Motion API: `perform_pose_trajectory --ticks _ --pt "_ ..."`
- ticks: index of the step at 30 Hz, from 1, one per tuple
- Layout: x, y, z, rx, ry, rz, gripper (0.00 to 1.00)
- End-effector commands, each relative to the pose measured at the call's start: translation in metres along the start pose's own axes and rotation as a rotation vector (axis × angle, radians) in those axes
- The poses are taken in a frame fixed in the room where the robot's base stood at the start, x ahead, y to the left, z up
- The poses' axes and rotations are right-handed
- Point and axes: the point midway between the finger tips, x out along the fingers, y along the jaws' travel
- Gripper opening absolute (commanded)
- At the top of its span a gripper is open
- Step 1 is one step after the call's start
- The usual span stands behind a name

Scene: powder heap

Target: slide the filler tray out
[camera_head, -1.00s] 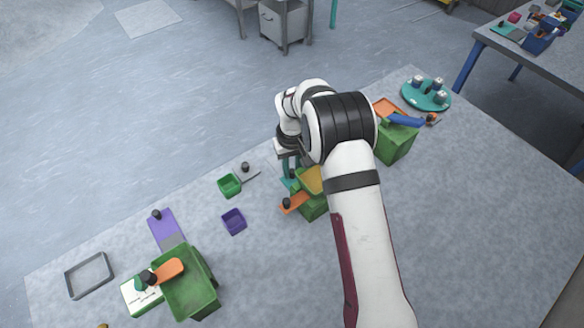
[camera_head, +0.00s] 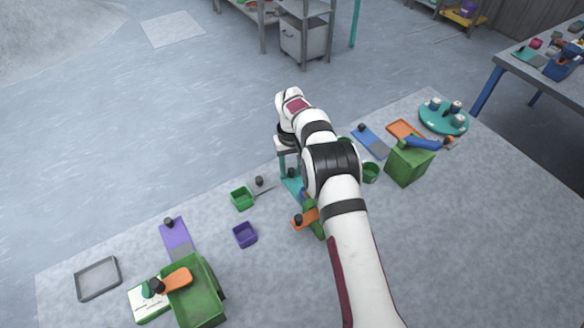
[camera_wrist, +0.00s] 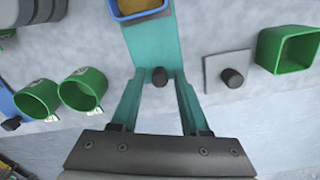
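A teal flat slide with a black knob (camera_wrist: 159,76), which looks like the filler tray (camera_wrist: 152,45), runs toward a blue-rimmed bin (camera_wrist: 140,12) holding yellow-brown powder in the wrist view. The slide also shows in the head view (camera_head: 293,187), partly hidden by my arm. My gripper (camera_wrist: 159,82) has its two teal fingers apart, one on each side of the knob, with visible gaps between knob and fingers. In the head view my gripper (camera_head: 289,168) is over the slide's outer end. The bin is mostly hidden there behind my arm.
Left of the slide in the head view are a grey plate with a knob (camera_head: 262,186), a small green bin (camera_head: 241,198) and a purple bin (camera_head: 244,235). Two green cups (camera_wrist: 60,93) stand left in the wrist view. An orange-handled piece (camera_head: 305,219) lies close by.

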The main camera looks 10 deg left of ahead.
Motion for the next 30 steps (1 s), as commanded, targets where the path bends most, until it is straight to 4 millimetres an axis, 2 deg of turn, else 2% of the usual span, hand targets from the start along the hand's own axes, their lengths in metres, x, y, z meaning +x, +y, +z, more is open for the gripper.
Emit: perform_pose_trajectory --ticks 9,13,17,24,27,30 --pt "0.0 0.0 0.0 0.0 -0.001 0.0 0.54" --pt "-0.012 0.0 0.0 0.001 0.001 0.0 0.54" --pt "-0.044 0.0 -0.001 0.001 0.003 0.0 0.54" --pt "-0.119 0.0 -0.001 0.001 0.004 0.001 0.54" --pt "-0.14 0.0 -0.001 0.001 0.003 0.0 0.54" --pt "-0.153 0.0 0.0 0.001 0.001 0.001 0.54"
